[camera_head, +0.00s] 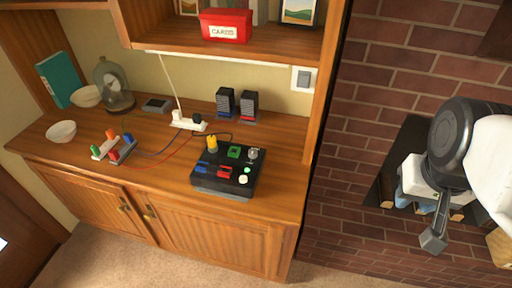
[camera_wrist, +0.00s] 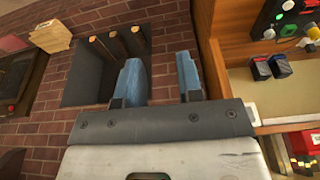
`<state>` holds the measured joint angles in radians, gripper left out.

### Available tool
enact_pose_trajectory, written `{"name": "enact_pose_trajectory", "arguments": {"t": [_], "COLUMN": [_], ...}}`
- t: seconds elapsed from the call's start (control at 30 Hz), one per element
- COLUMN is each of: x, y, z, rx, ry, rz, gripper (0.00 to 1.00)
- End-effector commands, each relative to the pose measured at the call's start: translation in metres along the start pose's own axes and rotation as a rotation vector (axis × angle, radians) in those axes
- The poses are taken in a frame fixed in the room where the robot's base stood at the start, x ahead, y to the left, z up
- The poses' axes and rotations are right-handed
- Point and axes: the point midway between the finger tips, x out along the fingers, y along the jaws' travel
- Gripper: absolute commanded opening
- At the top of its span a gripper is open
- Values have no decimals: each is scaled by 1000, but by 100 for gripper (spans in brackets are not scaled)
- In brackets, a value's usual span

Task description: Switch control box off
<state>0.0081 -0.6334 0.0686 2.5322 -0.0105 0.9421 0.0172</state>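The control box (camera_head: 221,186) is a black box on the right part of the wooden cabinet top. Its top carries a yellow knob (camera_head: 212,143), a green part (camera_head: 234,152), a blue part (camera_head: 202,169), a red part (camera_head: 224,172), a clear round part and a pale round button (camera_head: 243,179). It also shows at the upper right edge of the wrist view (camera_wrist: 263,20), partly cut off. My gripper (camera_head: 412,205) is far to the right of the box, before the brick wall. In the wrist view its blue fingers (camera_wrist: 160,65) are apart with nothing between them.
A power strip (camera_head: 188,123) with a cable, two dark slatted blocks (camera_head: 237,104), a glass dome (camera_head: 115,92), bowls and small coloured parts with wires share the cabinet top. A shelf with a red box (camera_head: 226,25) hangs above. A dark fireplace opening (camera_wrist: 88,78) lies near my gripper.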

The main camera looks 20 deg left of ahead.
Motion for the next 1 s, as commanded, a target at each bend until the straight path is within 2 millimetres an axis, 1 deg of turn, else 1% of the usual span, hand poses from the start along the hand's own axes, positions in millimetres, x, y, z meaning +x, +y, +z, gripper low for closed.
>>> {"name": "enact_pose_trajectory", "arguments": {"t": [0.03, 0.2, 1.0], "x": [0, 0, 0], "y": [0, 0, 0], "z": [0, 0, 0], "rx": [0, 0, 0], "ry": [0, 0, 0], "rz": [0, 0, 0], "gripper": [26, 0, 0]}}
